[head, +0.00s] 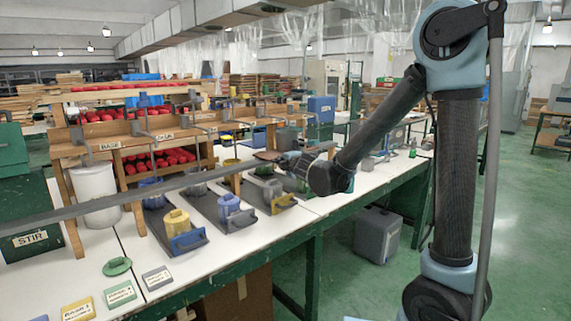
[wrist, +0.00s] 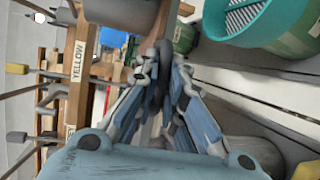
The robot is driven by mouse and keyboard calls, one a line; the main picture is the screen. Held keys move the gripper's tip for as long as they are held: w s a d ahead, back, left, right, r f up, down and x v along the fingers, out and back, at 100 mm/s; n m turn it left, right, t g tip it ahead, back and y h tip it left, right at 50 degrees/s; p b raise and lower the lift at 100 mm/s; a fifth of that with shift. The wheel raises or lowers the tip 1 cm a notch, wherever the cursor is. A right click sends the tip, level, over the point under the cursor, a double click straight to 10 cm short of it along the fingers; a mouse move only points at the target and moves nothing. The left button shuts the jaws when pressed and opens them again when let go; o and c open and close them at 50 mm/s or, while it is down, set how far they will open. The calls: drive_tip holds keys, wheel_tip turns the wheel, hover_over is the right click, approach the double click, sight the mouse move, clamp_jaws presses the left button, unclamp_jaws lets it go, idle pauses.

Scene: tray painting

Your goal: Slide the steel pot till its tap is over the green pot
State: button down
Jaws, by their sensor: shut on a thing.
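My gripper (wrist: 165,95) is shut on a dark upright handle or lever beside the steel pot. The steel pot (wrist: 120,12) is a grey vessel at the top of the wrist view, partly cut off by the frame edge. Its tap is not clear. A small green vessel (wrist: 185,38) shows just right of the fingertips, and a larger green one (wrist: 300,45) with a ribbed teal inside lies further right. I cannot tell which is the green pot. In the head view my gripper (head: 285,160) is at the rack's right part, its hold too small to make out.
A wooden rack (head: 85,157) with labels runs along the white bench (head: 100,250). A long grey bar crosses in front.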

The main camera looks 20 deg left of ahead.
drive_tip(key=c, duration=1.7)
unclamp_jaws()
drive_tip(key=shift+w+a, duration=0.1)
drive_tip(key=shift+o, duration=0.2)
drive_tip(key=v, duration=1.2)
drive_tip(key=shift+f, duration=0.1)
